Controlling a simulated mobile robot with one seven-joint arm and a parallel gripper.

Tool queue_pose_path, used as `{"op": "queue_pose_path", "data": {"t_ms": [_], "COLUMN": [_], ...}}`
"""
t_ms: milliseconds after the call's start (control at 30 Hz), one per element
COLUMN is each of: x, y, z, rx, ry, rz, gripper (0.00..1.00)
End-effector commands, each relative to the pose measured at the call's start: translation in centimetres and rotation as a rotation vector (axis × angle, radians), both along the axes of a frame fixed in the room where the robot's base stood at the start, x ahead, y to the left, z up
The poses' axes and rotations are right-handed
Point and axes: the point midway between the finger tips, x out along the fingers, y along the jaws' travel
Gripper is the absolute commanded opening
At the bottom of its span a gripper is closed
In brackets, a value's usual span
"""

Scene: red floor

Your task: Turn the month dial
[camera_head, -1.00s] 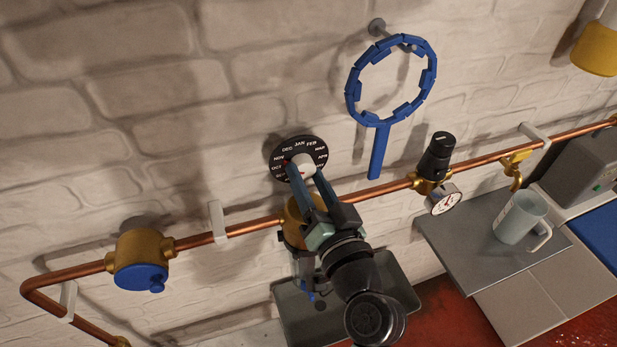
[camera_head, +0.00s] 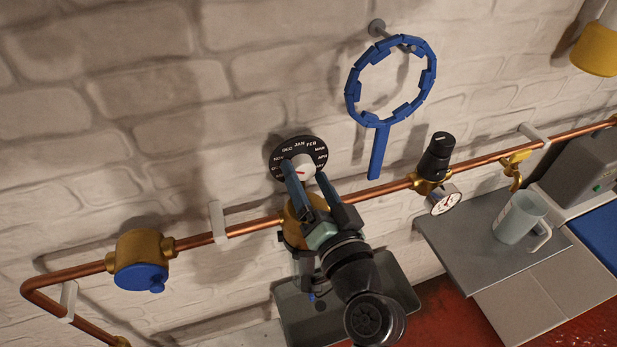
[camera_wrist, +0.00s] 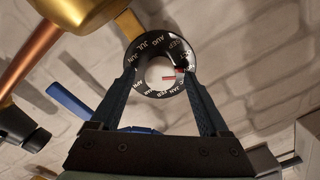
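The month dial (camera_head: 322,146) is a round black disc on the wall with white month names around a pale centre knob (camera_head: 301,163). A short red mark shows on the knob. In the wrist view the dial (camera_wrist: 154,45) sits ahead between the fingers, and its knob (camera_wrist: 153,70) carries the red mark; another small red spot shows near the ring's right side. My gripper (camera_head: 305,172) is open, with one finger on each side of the knob and visible gaps to it. The fingers cover some lower month names.
A copper pipe (camera_head: 385,192) with brass fittings runs below the dial. A blue ring-shaped tool (camera_head: 376,150) hangs to its right. A black-capped valve (camera_head: 438,155) and gauge (camera_head: 445,199) sit further right. A mug (camera_head: 517,220) stands on a grey shelf.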

Motion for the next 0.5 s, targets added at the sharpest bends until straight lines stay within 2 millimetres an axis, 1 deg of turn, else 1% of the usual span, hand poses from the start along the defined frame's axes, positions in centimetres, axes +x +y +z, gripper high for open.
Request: {"op": "queue_pose_path", "data": {"t_ms": [267,367,467,500], "x": [-0.3,-1.3,-3.0,-3.8], "y": [-0.1,-0.5,-1.1,-1.4], "z": [-0.1,-0.3,-0.4,-0.5], "rx": [0.0,-0.001,-0.002,-0.001], "ry": [0.0,0.0,0.001,0.001], "rz": [0.0,-0.001,-0.002,-0.004], "gripper": [0.79,0.79,0.79,0.79]}}
